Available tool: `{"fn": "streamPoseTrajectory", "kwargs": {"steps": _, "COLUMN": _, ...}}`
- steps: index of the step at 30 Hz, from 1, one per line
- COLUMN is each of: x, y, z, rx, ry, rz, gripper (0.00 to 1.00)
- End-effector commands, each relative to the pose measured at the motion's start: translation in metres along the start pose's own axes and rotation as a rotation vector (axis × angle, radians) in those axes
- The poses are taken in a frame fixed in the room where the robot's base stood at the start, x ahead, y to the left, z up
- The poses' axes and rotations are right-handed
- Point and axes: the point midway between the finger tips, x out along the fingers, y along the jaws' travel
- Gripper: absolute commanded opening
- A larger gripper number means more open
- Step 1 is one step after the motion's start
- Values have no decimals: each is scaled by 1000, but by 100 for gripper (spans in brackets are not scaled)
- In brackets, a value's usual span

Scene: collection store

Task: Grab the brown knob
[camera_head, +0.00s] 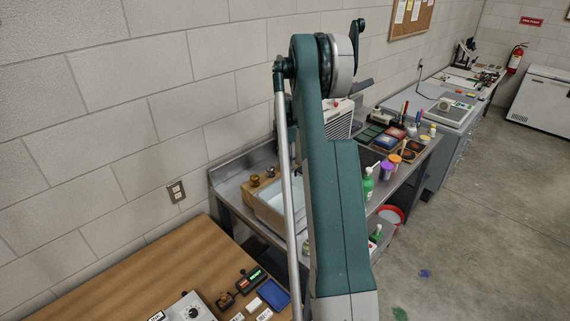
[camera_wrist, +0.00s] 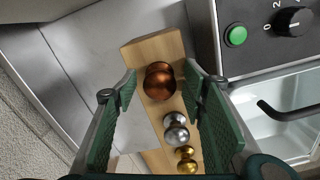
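The brown knob (camera_wrist: 159,82), round and coppery, stands on a pale wooden block (camera_wrist: 150,48) in the wrist view. A silver knob (camera_wrist: 176,130) and a gold knob (camera_wrist: 186,160) stand in a row on the same block, nearer the bottom of the picture. My gripper (camera_wrist: 161,76) is open, with green-padded fingers to the left and right of the brown knob. Gaps show between the knob and both fingers; how deep the fingertips reach is hard to tell. My arm covers much of the head view, where I cannot make out the gripper.
Right of the block is a device with a green button (camera_wrist: 236,36), a black dial (camera_wrist: 294,21) and a glass-like lid with a dark handle (camera_wrist: 285,110). Bare metal bench (camera_wrist: 95,50) lies to the left. A wooden table (camera_head: 150,270) is in the head view's foreground.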

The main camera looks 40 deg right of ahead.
Motion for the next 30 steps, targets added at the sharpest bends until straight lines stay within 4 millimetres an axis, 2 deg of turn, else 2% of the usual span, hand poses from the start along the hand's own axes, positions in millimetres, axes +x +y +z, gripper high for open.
{"fn": "streamPoseTrajectory", "kwargs": {"steps": 1, "x": 0, "y": 0, "z": 0, "rx": 0, "ry": 0, "rz": 0, "gripper": 34}}
{"fn": "streamPoseTrajectory", "kwargs": {"steps": 6, "x": 0, "y": 0, "z": 0, "rx": 0, "ry": 0, "rz": 0, "gripper": 12}}
{"fn": "streamPoseTrajectory", "kwargs": {"steps": 7, "x": 0, "y": 0, "z": 0, "rx": 0, "ry": 0, "rz": 0, "gripper": 10}}
{"fn": "streamPoseTrajectory", "kwargs": {"steps": 20, "x": -6, "y": 0, "z": 0, "rx": 0, "ry": 0, "rz": 0, "gripper": 10}}
{"fn": "streamPoseTrajectory", "kwargs": {"steps": 26, "x": -27, "y": 0, "z": 0, "rx": 0, "ry": 0, "rz": 0, "gripper": 10}}
{"fn": "streamPoseTrajectory", "kwargs": {"steps": 30, "x": -48, "y": 0, "z": 0, "rx": 0, "ry": -1, "rz": 0, "gripper": 10}}
